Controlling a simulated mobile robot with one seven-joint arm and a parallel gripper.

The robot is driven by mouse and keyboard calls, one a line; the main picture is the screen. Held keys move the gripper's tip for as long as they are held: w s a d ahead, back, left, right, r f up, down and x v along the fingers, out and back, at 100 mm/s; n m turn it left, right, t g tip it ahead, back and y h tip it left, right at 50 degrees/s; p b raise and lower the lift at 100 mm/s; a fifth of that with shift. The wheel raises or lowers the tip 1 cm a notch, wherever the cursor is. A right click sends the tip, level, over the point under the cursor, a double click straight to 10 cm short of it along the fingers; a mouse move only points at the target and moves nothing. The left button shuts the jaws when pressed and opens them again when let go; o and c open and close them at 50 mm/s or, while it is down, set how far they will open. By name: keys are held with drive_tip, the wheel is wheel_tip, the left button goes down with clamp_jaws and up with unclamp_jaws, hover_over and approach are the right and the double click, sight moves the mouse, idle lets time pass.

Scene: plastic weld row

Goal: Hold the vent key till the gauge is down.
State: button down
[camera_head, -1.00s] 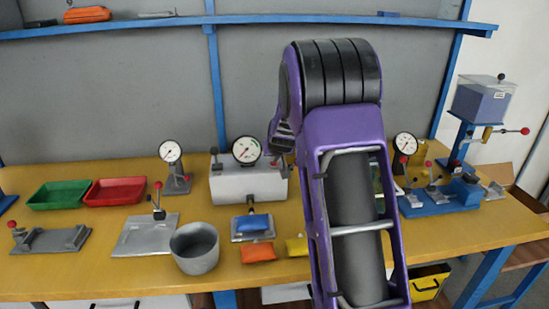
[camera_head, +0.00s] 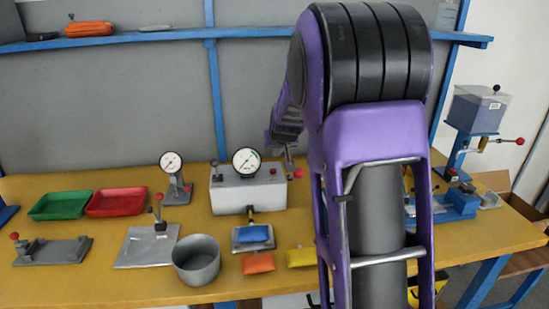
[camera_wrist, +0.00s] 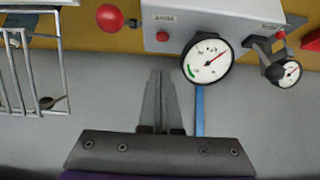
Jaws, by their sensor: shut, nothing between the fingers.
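The grey box (camera_head: 228,196) stands on the bench, with a round white gauge (camera_head: 246,161) at its back edge; the gauge also shows in the wrist view (camera_wrist: 208,60). There its needle points up and right, away from a green arc at lower left. A small red button (camera_wrist: 163,36) sits on the box beside a label plate. A red ball knob (camera_wrist: 110,18) stands at the box's side.
A second gauge on a stand (camera_head: 171,163) is left of the box. A grey pot (camera_head: 196,260), blue block (camera_head: 253,235), orange block (camera_head: 258,263) and yellow block (camera_head: 301,257) lie in front. Green (camera_head: 60,205) and red (camera_head: 116,201) trays are at left. A wire rack (camera_wrist: 28,70) is in the wrist view.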

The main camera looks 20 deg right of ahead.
drive_tip(key=shift+v, duration=1.6)
drive_tip(key=shift+w, duration=0.1)
